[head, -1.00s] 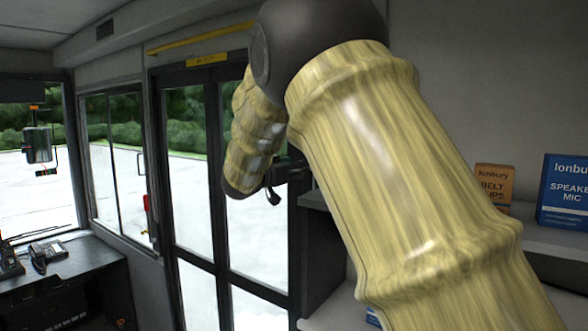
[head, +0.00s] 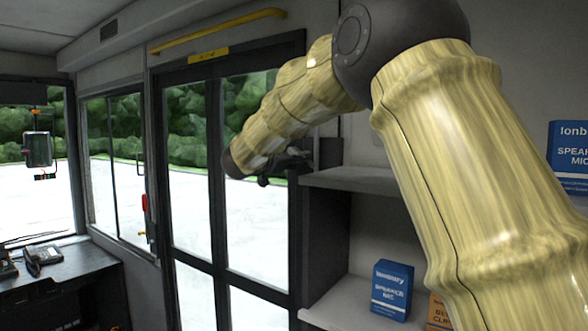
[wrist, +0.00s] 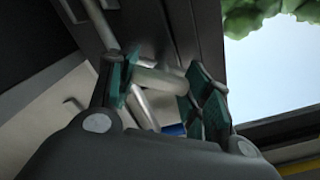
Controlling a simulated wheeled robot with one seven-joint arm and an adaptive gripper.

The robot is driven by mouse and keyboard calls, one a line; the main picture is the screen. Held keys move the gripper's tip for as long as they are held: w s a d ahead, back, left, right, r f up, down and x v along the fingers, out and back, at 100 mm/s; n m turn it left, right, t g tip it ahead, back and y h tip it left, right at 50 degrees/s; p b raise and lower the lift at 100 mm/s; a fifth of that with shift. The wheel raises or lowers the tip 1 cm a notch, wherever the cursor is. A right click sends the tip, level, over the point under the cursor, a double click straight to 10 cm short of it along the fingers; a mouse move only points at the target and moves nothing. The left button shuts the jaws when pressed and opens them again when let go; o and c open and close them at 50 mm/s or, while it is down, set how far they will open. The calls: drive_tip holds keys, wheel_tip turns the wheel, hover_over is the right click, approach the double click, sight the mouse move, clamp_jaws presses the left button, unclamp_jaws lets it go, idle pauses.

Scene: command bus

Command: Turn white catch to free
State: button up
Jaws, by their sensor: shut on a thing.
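The white catch (wrist: 160,82) is a short, pale rounded bar in front of a dark frame in the wrist view. My gripper (wrist: 163,86) is shut on it, with a teal-padded finger at each end of its visible part. A thin metal rod runs up behind the left finger. In the head view my gripper (head: 288,163) is small and dark at the right edge of the glazed door (head: 213,190). The catch cannot be made out there.
Shelves (head: 350,180) stand right of the door. A blue speaker mic box (head: 392,288) and an orange box (head: 438,312) are on the lower shelf. Another blue box (head: 570,155) stands at far right. A yellow rail (head: 220,30) is above the door. A desk (head: 60,275) is at left.

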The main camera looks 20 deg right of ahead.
drive_tip(key=m+b, duration=0.2)
drive_tip(key=b, duration=0.1)
drive_tip(key=m+b, duration=0.5)
drive_tip(key=b, duration=0.1)
drive_tip(key=shift+d+f, duration=0.1)
drive_tip(key=shift+f, duration=0.25)
drive_tip(key=m+b, duration=0.2)
drive_tip(key=b, duration=0.1)
drive_tip(key=shift+r+m, duration=0.2)
drive_tip(key=shift+m, duration=0.2)
drive_tip(key=shift+r+m+b, duration=0.1)
drive_tip(key=shift+m+b, duration=0.4)
drive_tip(key=shift+b, duration=0.05)
drive_tip(key=shift+s+r, duration=0.1)
drive_tip(key=shift+r, duration=0.05)
drive_tip(key=o, duration=1)
drive_tip(key=shift+o, duration=0.2)
drive_tip(key=shift+w+f, duration=0.2)
drive_tip(key=shift+s, duration=0.1)
drive_tip(key=v, duration=1.2)
